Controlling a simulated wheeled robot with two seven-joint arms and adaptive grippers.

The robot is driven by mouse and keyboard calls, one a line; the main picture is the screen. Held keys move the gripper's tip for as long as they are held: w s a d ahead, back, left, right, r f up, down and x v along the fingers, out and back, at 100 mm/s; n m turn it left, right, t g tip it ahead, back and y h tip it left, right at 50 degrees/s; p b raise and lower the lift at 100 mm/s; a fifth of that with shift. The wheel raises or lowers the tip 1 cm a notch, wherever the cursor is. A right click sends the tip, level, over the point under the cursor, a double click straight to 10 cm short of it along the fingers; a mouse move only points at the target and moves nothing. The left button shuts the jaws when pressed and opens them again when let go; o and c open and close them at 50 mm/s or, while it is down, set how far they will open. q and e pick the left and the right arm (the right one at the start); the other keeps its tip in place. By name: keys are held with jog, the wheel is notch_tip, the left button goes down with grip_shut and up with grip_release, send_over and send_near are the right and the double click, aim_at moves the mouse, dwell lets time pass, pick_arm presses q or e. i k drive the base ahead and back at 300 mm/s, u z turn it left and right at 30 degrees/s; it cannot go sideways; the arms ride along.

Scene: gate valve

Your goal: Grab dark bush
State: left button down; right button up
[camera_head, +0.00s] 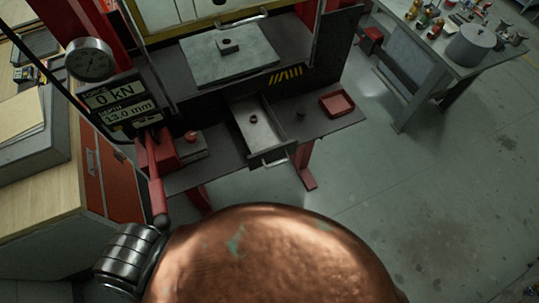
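A small dark cylindrical piece (300,116), which looks like a dark bush, stands on the dark bench shelf (325,126) between the open drawer and a red tray. A small dark round part (252,120) also lies inside the open drawer (268,136). They are too small to tell for sure which is the bush. A reddish round part (191,136) sits on a small block at the left of the shelf. Neither of my grippers is in view, and nothing is seen touching these parts.
A large copper dome (270,260) fills the bottom foreground. A red press lever (154,185), gauge (90,60) and display (115,95) stand left. A steel plate (230,54) carries a small block. The red tray (337,104) is right of the dark piece.

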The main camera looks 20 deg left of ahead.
aim_at(253, 116)
jog(key=u, duration=0.55)
jog(key=i, duration=0.25)
jog(key=u, duration=0.2)
